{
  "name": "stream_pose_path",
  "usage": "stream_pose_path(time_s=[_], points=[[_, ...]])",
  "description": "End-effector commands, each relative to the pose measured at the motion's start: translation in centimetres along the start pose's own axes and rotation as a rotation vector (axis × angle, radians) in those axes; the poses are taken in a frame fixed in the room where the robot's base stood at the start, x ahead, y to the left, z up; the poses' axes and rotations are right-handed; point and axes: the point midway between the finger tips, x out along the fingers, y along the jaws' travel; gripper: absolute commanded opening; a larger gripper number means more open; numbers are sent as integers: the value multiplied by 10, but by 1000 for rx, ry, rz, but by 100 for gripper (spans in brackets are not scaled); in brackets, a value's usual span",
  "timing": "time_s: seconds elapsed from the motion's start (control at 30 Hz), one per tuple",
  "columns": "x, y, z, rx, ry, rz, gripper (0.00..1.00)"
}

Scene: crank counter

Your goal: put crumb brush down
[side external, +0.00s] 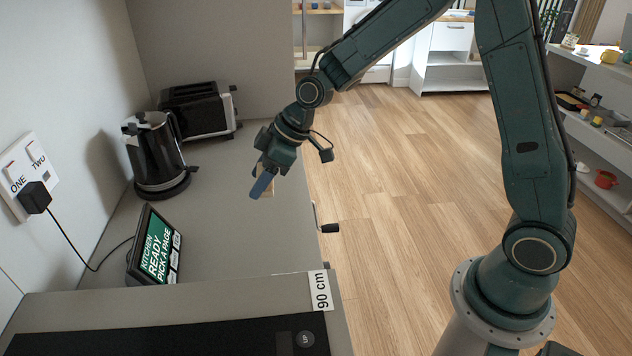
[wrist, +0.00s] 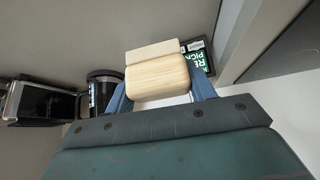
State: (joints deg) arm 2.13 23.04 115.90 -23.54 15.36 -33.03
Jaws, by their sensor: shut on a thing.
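The crumb brush (wrist: 157,82) shows in the wrist view as a pale wooden block with a beige-grey part beyond it. My gripper (wrist: 160,92) is shut on it, one blue finger on each side. In the side external view my gripper (side external: 263,183) is over the right part of the grey counter (side external: 225,235), near its edge. Only a small tan bit of the brush shows there behind the blue finger. I cannot tell whether the brush touches the counter.
A black kettle (side external: 156,158) and a toaster (side external: 201,111) stand at the back left. A tilted display (side external: 157,247) is wired to a wall socket (side external: 30,178). A crank handle (side external: 328,228) sticks out at the counter's right edge. The counter's middle is clear.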

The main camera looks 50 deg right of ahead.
Motion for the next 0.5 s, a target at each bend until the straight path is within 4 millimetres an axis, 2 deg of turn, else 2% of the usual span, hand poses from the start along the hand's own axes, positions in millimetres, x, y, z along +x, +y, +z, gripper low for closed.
stream_pose_path(time_s=[0.5], points=[[78, 0, 52, 2, -6, -3, 32]])
